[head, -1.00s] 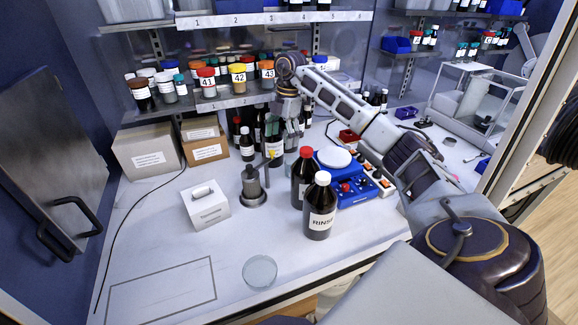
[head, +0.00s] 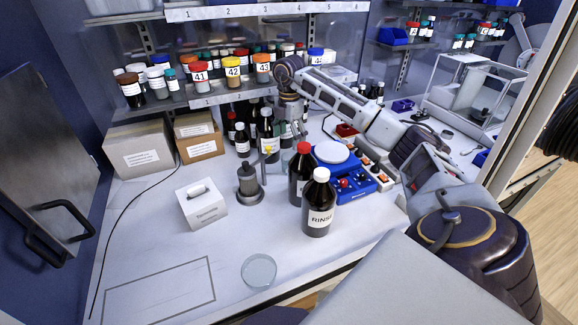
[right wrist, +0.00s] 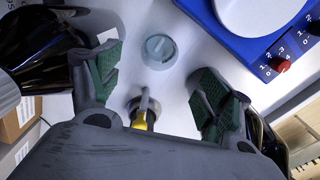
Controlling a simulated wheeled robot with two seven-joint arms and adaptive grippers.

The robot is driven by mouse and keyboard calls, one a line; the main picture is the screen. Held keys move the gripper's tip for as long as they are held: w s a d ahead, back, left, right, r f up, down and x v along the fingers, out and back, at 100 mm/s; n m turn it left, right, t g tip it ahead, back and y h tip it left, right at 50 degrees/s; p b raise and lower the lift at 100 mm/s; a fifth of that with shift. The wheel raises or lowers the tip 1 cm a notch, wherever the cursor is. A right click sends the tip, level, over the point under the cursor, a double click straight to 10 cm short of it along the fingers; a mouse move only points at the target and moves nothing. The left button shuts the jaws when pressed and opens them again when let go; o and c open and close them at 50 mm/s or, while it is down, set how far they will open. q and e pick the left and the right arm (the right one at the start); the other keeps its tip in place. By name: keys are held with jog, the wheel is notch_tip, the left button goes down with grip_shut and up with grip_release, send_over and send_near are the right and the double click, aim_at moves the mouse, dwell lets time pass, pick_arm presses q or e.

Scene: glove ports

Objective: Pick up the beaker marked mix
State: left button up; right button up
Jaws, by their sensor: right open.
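My right gripper (head: 288,130) hangs over the back middle of the bench among dark bottles. In the right wrist view the right gripper (right wrist: 160,92) is open, with green-padded fingers apart and nothing between them. A small round glassy vessel (right wrist: 158,50) stands on the bench just beyond the fingertips. It looks like a beaker, and a pale glassy shape (head: 287,160) behind the red-capped bottle may be the same thing. I cannot read a "mix" label on it. My left gripper is not in view.
The burner-like stand (head: 248,184) is left of the red-capped bottle (head: 301,178). The RINSE bottle (head: 319,205) is in front, beside the blue hotplate device (head: 343,178). A glass dish (head: 259,270) lies near the front edge. The shelf with jars (head: 231,92) is behind.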

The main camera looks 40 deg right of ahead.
aim_at(289, 153)
jog(key=shift+f+p, duration=0.3)
jog(key=shift+f, duration=3.2)
jog(key=shift+f, duration=0.1)
jog(key=shift+f+p, duration=0.7)
jog(key=shift+f, duration=1.8)
jog(key=shift+c, duration=0.2)
jog(key=shift+w, duration=0.1)
jog(key=c, duration=1.2)
jog(key=shift+o, duration=0.2)
jog(key=shift+r, duration=0.15)
notch_tip(289, 153, up, 10)
jog(key=b, duration=0.1)
